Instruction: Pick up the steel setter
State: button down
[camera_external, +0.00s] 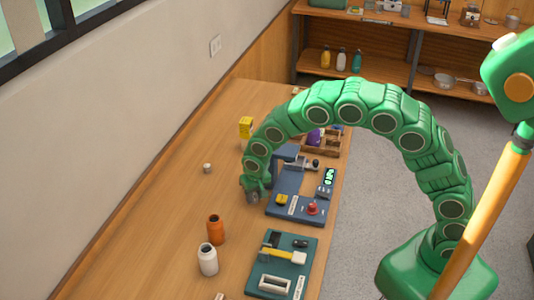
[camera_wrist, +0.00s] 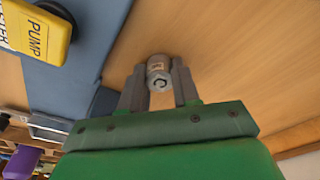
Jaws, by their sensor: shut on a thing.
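The steel setter (camera_wrist: 157,68) is a small grey metal cylinder with a dark hole in its end and a small label. In the wrist view it sits between the two fingers of my gripper (camera_wrist: 160,88), which is shut on it. In the external view my gripper (camera_external: 255,192) points down at the left edge of the blue-grey station, close to the wooden table. The setter cannot be clearly made out there. I cannot tell whether it touches the table.
The blue-grey station (camera_external: 285,185) stands right beside my gripper, with a yellow block labelled PUMP (camera_wrist: 40,32). The table (camera_external: 170,215) is mostly clear on the left.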

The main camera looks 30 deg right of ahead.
jog(key=shift+r, duration=0.1)
jog(key=shift+r, duration=0.3)
notch_tip(320, 180, up, 2)
jog(key=shift+r, duration=0.1)
jog(key=s+d+r, duration=0.8)
jog(key=s+r, duration=0.2)
jog(key=s, duration=0.1)
jog(key=shift+s, duration=0.25)
